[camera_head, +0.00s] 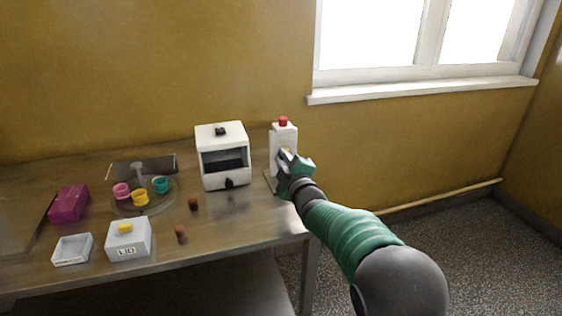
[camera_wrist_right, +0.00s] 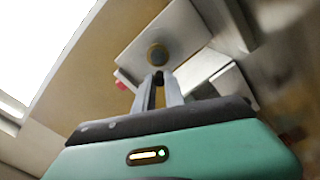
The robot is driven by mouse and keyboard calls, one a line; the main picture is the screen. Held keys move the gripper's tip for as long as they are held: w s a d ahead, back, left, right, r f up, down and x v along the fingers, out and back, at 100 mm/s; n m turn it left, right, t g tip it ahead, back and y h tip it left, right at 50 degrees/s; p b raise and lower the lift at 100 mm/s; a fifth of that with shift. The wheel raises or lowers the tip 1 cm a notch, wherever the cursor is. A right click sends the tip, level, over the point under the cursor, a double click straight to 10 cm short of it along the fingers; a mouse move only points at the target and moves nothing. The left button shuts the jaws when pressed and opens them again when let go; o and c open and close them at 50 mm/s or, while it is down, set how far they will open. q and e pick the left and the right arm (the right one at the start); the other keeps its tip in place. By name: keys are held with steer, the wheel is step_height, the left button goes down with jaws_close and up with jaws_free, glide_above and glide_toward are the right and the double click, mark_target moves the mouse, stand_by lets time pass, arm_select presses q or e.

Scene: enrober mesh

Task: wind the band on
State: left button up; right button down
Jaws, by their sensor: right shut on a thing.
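A white upright unit with a red button on top (camera_head: 283,134) stands at the table's right end. My right gripper (camera_head: 286,160) is at its front face. The right wrist view shows the unit's white face (camera_wrist_right: 185,30) with a round dark knob (camera_wrist_right: 157,54), and my right gripper (camera_wrist_right: 158,80) with its fingers close together at that knob, shut on it. The fingers hide part of the knob. A white machine with a dark opening (camera_head: 222,155) stands left of the unit. No separate band can be made out. My left gripper is not in view.
A round tray (camera_head: 160,204) carries pink, yellow and teal cups. A white LID box (camera_head: 130,247), a shallow white tray (camera_head: 72,250), a magenta box (camera_head: 69,203) and two small brown pieces (camera_head: 194,204) are on the table. Bare tabletop shows at front right.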

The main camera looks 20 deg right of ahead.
steer(key=m, duration=0.3)
steer(key=shift+d, duration=0.35)
steer(key=shift+f, duration=0.1)
steer(key=c, duration=1.5)
jaws_free()
steer(key=shift+d, duration=0.1)
steer(key=shift+c, duration=0.2)
steer(key=shift+o, duration=0.7)
steer(key=shift+r, duration=0.2)
steer(key=s+p, duration=0.1)
steer(key=s, duration=1.5)
steer(key=shift+s+d, duration=0.35)
steer(key=shift+s, duration=0.05)
